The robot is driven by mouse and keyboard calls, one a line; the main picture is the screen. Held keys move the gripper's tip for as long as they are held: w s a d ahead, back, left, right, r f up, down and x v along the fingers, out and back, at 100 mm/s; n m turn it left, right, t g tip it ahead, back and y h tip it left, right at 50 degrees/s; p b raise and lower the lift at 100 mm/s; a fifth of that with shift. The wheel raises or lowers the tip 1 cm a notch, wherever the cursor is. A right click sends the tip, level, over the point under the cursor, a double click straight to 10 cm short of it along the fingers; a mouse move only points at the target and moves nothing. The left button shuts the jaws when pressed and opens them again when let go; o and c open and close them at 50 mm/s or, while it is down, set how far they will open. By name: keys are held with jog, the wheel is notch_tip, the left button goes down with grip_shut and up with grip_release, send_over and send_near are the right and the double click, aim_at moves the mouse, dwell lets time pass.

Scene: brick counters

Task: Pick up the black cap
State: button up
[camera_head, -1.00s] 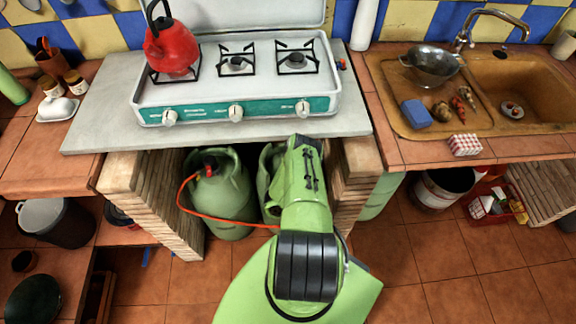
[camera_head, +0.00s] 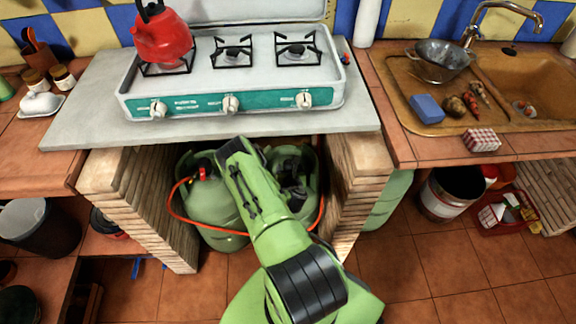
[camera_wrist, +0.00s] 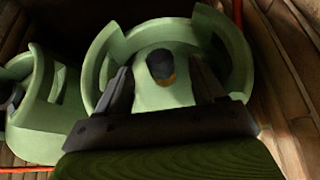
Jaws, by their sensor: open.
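The black cap (camera_wrist: 160,64) sits on top of a green gas bottle (camera_wrist: 120,42), inside its raised collar, in the wrist view. My gripper (camera_wrist: 160,88) is open, with one dark finger on each side of the cap and a gap to it; the fingers do not touch it. In the head view my green arm reaches into the space under the stove, and my gripper (camera_head: 292,190) is at the right-hand bottle (camera_head: 310,170). The cap cannot be made out in the head view.
A second green bottle (camera_head: 215,215) with a red valve and orange hose stands left of it. Brick walls (camera_head: 362,180) flank the space and the grey counter slab (camera_head: 80,125) lies above.

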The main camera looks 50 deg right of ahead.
aim_at(288, 164)
jog(key=x, duration=0.4)
jog(key=shift+w+b, duration=0.1)
jog(key=shift+b, duration=0.25)
jog(key=c, duration=1.1)
jog(key=shift+r, duration=0.1)
